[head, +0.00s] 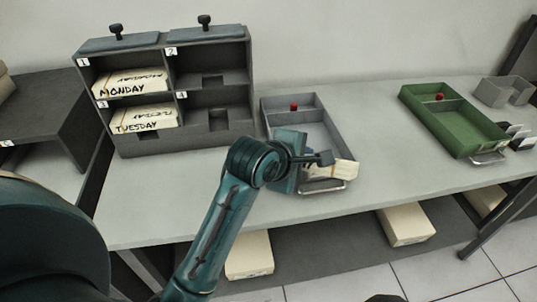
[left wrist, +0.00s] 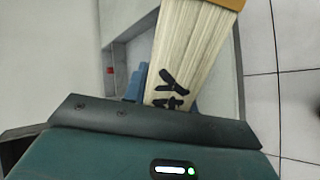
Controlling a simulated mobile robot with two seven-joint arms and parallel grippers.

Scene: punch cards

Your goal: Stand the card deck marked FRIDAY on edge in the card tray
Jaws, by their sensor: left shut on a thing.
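My left gripper (head: 318,160) is shut on a cream card deck (head: 345,172), held at the front right part of the grey card tray (head: 265,115). In the left wrist view the deck (left wrist: 195,50) shows dark handwritten letters on its edge, only partly visible, so I cannot read the full word. It has a tan band or cover at its far end. The grey tray also shows behind it in that view (left wrist: 118,55). It has a red knob and a front handle; my gripper hides part of its inside. I cannot tell whether the deck touches the tray. My right gripper is not in view.
A dark rack (head: 215,142) at the left holds decks marked MONDAY (head: 130,84) and TUESDAY (head: 142,118); its two right compartments look empty. A green tray (head: 455,125) stands at the right. The table between the trays is clear. Cream boxes (head: 405,226) lie below.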

